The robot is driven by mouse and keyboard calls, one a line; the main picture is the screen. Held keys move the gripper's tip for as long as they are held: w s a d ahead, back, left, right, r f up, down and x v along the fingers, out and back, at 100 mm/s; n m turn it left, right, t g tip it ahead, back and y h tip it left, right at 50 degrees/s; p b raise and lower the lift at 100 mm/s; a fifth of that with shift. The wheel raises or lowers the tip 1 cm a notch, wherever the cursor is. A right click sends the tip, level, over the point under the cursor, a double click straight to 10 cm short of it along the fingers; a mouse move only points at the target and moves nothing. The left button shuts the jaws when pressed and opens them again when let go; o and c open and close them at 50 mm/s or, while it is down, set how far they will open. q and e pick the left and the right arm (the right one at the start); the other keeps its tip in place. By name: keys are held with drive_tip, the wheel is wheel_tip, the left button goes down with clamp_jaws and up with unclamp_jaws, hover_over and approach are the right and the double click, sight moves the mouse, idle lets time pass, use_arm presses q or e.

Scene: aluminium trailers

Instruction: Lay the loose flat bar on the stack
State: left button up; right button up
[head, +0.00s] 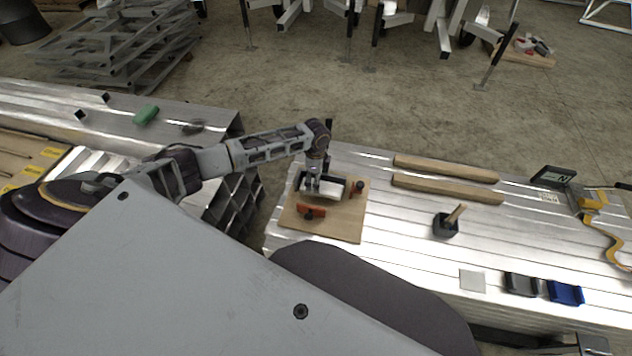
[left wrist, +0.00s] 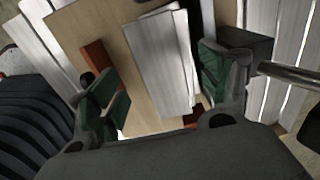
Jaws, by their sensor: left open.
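My left gripper (head: 327,188) is over a wooden board (head: 340,230) on the aluminium bench. In the left wrist view its two green-padded fingers (left wrist: 160,90) are apart. Silvery flat bars (left wrist: 165,65) lie on the board between the fingers, the upper one slightly askew over another. I cannot tell whether the fingers touch them. In the head view only a pale part of the bars (head: 322,195) shows beneath the gripper. An orange-red block (head: 311,211) is on the board beside them, and also shows in the wrist view (left wrist: 97,58). My right gripper is out of view.
Two wooden strips (head: 445,178) lie right of the board. A black holder (head: 445,226), a grey plate (head: 472,281), a black tray (head: 521,285) and a blue tray (head: 565,293) stand further right. A green item (head: 146,115) lies on the left bench. A gap separates the benches.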

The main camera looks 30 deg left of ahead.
use_arm(q)
wheel_tip(320, 180, up, 9)
drive_tip(key=shift+f, duration=0.15)
idle(0.4)
drive_tip(key=shift+s+f, duration=0.1)
idle(0.9)
